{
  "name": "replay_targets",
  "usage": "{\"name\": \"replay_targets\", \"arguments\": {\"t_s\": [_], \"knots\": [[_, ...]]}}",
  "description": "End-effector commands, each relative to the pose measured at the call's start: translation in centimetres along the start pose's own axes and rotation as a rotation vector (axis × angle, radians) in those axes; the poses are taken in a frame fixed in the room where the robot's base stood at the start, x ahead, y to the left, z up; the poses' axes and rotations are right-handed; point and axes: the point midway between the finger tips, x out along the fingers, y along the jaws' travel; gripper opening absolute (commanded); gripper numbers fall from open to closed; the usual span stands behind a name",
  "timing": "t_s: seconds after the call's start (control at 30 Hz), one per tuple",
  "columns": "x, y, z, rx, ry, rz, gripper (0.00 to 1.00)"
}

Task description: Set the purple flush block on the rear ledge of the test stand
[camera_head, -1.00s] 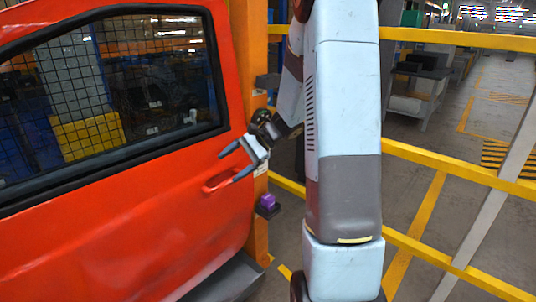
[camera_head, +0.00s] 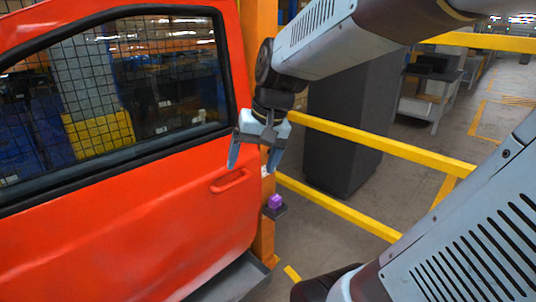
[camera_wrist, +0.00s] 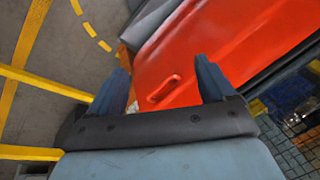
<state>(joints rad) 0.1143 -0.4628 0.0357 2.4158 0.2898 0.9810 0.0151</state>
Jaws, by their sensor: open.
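The purple flush block (camera_head: 275,202) sits on a small dark ledge (camera_head: 276,212) on the orange post of the test stand (camera_head: 263,225), just right of the red door. In the head view my gripper (camera_head: 254,170) hangs above and slightly left of the block, pointing down, with its fingers apart and nothing between them. In the wrist view my gripper (camera_wrist: 163,80) shows its two fingers spread, with the red door behind. I cannot make out the block in the wrist view.
The red door (camera_head: 130,220) with its handle (camera_head: 230,181) and meshed window fills the left. Yellow rails (camera_head: 360,142) run across the right, with a dark cabinet (camera_head: 350,120) behind them. A grey sill (camera_head: 230,278) lies below the door.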

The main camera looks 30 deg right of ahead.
Motion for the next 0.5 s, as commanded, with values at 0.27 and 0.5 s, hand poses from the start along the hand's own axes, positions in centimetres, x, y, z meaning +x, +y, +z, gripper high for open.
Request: {"name": "replay_targets", "arguments": {"t_s": [0.27,0.5], "knots": [[-3.4,1.3,3.4,-0.199,0.187,0.119,0.83],[-4.9,3.0,4.3,-0.275,0.267,0.167,0.83]]}}
